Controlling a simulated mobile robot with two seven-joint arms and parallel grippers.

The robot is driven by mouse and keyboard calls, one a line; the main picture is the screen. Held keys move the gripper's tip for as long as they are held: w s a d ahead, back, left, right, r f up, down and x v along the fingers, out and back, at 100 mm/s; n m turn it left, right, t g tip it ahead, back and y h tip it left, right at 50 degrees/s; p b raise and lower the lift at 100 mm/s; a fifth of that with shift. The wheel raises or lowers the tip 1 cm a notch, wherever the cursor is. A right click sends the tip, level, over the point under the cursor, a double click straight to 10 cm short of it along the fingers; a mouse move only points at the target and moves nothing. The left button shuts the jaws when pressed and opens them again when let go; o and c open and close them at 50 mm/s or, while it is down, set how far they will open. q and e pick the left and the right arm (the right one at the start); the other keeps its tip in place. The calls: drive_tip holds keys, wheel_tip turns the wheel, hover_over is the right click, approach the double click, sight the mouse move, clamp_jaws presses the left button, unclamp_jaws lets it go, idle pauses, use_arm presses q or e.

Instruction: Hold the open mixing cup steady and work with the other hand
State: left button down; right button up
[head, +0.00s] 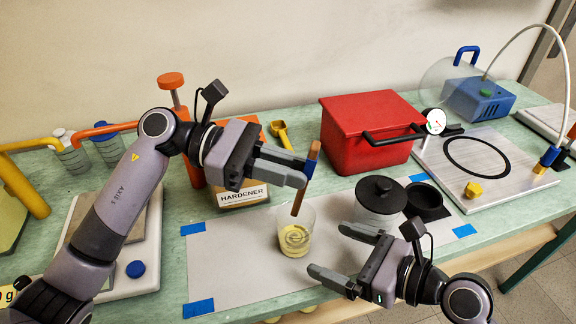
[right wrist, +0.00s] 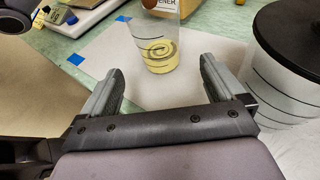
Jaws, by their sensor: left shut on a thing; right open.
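The clear mixing cup (head: 296,236) stands open and upright on the grey mat (head: 225,262), with pale yellow liquid and a swirl in it. It also shows in the right wrist view (right wrist: 160,50), beyond my right fingertips. My left gripper (head: 306,170) is shut on a brown stirring stick (head: 299,200) with a blue band, held tilted above the cup. The stick's lower end is at the cup's mouth; I cannot tell how far inside. My right gripper (head: 328,252) is open and empty, low to the right of the cup, its fingers pointing at it without touching.
A lidded clear tub (head: 380,208) and a black cup (head: 425,202) stand close behind my right gripper. The hardener box (head: 243,196) is behind the mixing cup. A red bin (head: 368,130) is at the back. The mat is bare left of the cup.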

sight(310, 241)
drive_tip(key=x, duration=0.8)
drive_tip(key=c, duration=0.8)
drive_tip(key=shift+o, duration=0.2)
drive_tip(key=o, duration=0.8)
drive_tip(key=c, duration=0.8)
